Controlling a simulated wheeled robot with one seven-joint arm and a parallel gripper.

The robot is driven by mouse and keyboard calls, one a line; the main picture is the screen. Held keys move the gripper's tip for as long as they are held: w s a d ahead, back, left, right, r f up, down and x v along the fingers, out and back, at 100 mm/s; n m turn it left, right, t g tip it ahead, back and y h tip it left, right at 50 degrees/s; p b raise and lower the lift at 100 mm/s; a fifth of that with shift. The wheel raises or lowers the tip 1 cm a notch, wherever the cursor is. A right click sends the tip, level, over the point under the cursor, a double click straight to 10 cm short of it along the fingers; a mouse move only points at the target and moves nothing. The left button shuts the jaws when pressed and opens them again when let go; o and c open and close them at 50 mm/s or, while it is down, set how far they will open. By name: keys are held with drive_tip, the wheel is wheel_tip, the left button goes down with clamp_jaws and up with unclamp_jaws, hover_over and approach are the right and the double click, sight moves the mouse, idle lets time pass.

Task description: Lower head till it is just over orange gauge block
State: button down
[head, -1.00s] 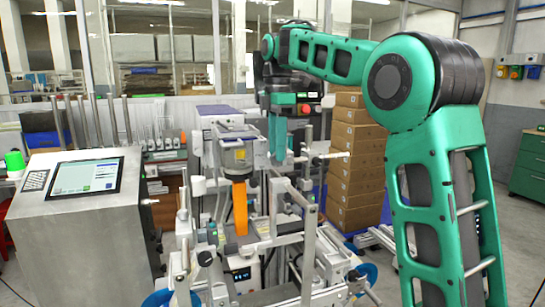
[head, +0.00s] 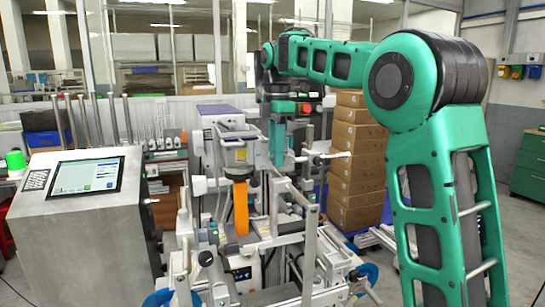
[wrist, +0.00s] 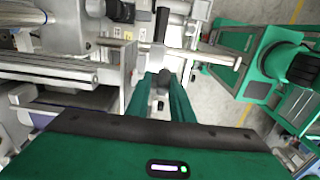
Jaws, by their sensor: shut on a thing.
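The orange gauge block (head: 241,208) stands upright on the machine's bed. The machine's head (head: 238,158) is grey and white, directly above the block. Only a very small gap, if any, shows between them; I cannot tell whether they touch. My gripper (head: 277,162) is right of the head, its teal fingers pointing down at the machine's side. In the wrist view my gripper (wrist: 162,82) is closed around a small dark knob (wrist: 163,79) near a crank-like bar. The fingers partly hide the knob. The block cannot be made out in the wrist view.
A pale bar (head: 330,154) sticks out to the right beside my fingers. Stacked cardboard boxes (head: 355,165) stand behind. A steel console with a screen (head: 86,176) is at the left. Metal frames and rods crowd the space below my gripper.

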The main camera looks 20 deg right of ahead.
drive_tip(key=shift+s+a+h, duration=0.1)
drive_tip(key=shift+h, duration=1.5)
drive_tip(key=shift+a+h, duration=0.1)
drive_tip(key=shift+h, duration=1.5)
drive_tip(key=c, duration=1.7)
unclamp_jaws()
drive_tip(key=shift+s, duration=0.1)
drive_tip(key=shift+c, duration=0.2)
drive_tip(key=shift+a, duration=0.15)
drive_tip(key=shift+a+r, duration=0.1)
drive_tip(key=shift+r, duration=0.15)
drive_tip(key=v, duration=1)
drive_tip(key=shift+w, duration=0.2)
